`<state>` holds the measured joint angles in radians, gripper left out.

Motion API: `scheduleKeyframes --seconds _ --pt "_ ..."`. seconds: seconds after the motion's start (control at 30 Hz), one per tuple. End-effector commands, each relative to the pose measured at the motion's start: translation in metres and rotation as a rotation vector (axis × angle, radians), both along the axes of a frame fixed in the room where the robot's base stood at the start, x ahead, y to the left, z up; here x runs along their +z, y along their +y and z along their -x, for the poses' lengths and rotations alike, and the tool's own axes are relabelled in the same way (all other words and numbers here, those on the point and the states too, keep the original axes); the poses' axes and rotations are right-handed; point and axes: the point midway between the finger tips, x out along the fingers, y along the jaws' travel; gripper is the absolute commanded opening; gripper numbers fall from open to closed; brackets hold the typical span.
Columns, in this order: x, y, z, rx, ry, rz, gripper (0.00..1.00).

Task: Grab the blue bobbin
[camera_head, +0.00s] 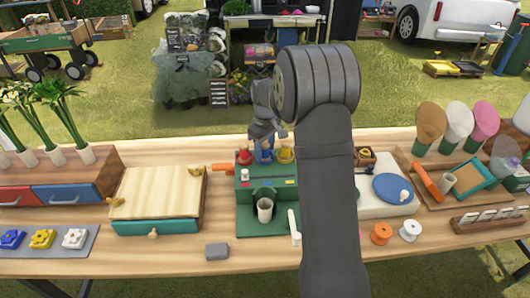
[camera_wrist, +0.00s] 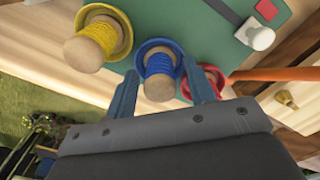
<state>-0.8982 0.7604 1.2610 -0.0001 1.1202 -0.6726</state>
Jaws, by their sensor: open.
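The blue bobbin (camera_wrist: 158,66) has a wooden core and blue thread, and sits in a blue ring on the green machine. My gripper (camera_wrist: 161,70) is open, with one finger on each side of the blue bobbin in the wrist view; I cannot tell whether either finger touches it. In the head view the blue bobbin (camera_head: 266,156) shows below my gripper (camera_head: 266,138), partly covered. The yellow bobbin (camera_wrist: 97,42) is to its left in the wrist view. The red bobbin (camera_wrist: 213,76) is to its right, partly hidden by the right finger.
The green machine (camera_head: 255,220) holds a white cup (camera_head: 265,209). An orange lever (camera_head: 222,169) juts from its left side. A wooden box (camera_head: 155,195) stands left, and a blue disc (camera_head: 391,188) on a white base right. My arm hides part of the table.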

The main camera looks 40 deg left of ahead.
Motion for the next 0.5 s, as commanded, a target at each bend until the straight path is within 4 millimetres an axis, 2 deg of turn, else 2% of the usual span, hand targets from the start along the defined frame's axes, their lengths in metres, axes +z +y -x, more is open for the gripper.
scheduleKeyframes --seconds 0.2,0.27,0.43,0.5 --pt "-0.0020 0.0000 -0.0001 0.000 0.000 -0.001 0.49" --pt "-0.0020 -0.0001 0.0000 0.000 0.000 0.000 0.40" --pt "-0.0019 0.0000 0.0000 0.000 0.000 0.000 0.06" --pt "-0.0018 -0.0001 0.0000 0.000 0.000 0.000 0.06"
